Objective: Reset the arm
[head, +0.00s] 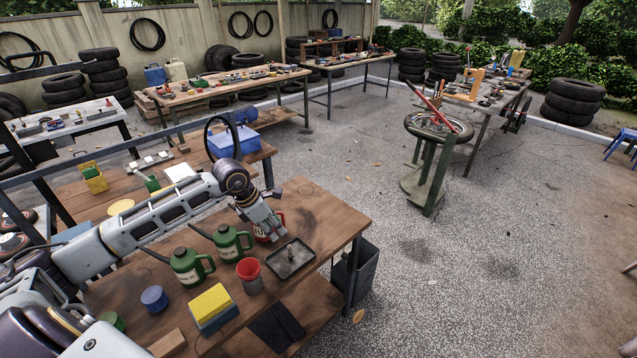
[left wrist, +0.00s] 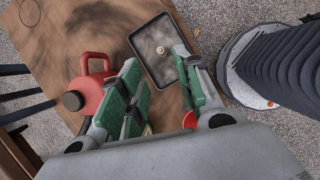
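My left arm reaches in from the left in the head view over the wooden table (head: 335,215). My left gripper (head: 272,232) hangs above the table, pointing down, in front of a red can (head: 280,217). In the left wrist view, the green-padded fingers of the left gripper (left wrist: 158,65) are apart, with nothing visibly held. The red can (left wrist: 88,85) is beside the left finger there, and a dark tray (left wrist: 150,32) with a small upright pale piece (left wrist: 161,50) lies beyond the fingertips. My right gripper is not in view.
Two green cans (head: 188,267) (head: 230,243), a red cup (head: 249,275), the tray (head: 290,262), a yellow-and-blue block (head: 211,307) and a blue round container (head: 154,298) stand on the table. A dark bin (head: 355,272) is at its right side. The table's back right corner is clear.

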